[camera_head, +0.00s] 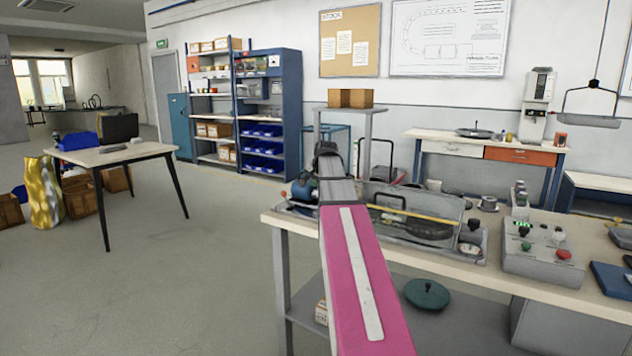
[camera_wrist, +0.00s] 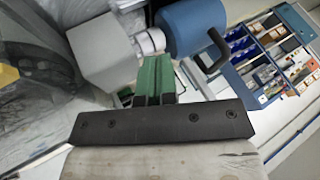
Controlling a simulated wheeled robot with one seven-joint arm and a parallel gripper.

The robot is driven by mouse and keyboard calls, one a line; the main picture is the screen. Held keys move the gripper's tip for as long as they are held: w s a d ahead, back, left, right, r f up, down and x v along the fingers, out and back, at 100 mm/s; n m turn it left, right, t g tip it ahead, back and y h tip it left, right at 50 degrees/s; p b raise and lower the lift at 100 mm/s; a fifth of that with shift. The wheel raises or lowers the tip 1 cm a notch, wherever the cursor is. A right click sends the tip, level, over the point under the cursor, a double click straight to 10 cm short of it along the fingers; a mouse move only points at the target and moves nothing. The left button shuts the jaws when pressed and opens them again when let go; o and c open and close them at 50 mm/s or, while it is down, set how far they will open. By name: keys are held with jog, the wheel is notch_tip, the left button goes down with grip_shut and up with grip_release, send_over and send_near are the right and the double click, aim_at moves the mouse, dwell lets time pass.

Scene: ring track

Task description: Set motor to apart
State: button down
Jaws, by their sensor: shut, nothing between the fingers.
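The motor, which I take to be the blue cylinder with a black bent handle (camera_wrist: 192,27), is at the top middle of the wrist view. It also shows in the head view as a small blue body (camera_head: 302,190) at the left end of the workbench rig. A grey block (camera_wrist: 101,52) stands left of it in the wrist view. Pale round coupling pieces (camera_wrist: 149,41) lie between block and motor; I cannot tell if they touch. My gripper (camera_wrist: 153,62), with green fingers, is shut and empty just below these pieces. My arm hides its fingers in the head view.
The workbench (camera_head: 590,235) carries a clear-covered rig (camera_head: 420,212) and a grey control box (camera_head: 545,248) with green and red buttons. A green disc (camera_head: 427,294) lies on the lower shelf. A side table (camera_head: 130,153) stands left, with open floor between.

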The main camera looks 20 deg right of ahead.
aim_at(306, 190)
jog(key=x, duration=0.6)
jog(key=shift+w+f, duration=0.2)
jog(key=shift+f, duration=0.05)
jog(key=shift+a, duration=0.1)
jog(key=w, duration=0.1)
jog(key=w+a, duration=0.1)
jog(key=shift+w+a, duration=0.3)
jog(key=shift+a, duration=0.05)
jog(key=v, duration=1)
jog(key=shift+s, duration=0.2)
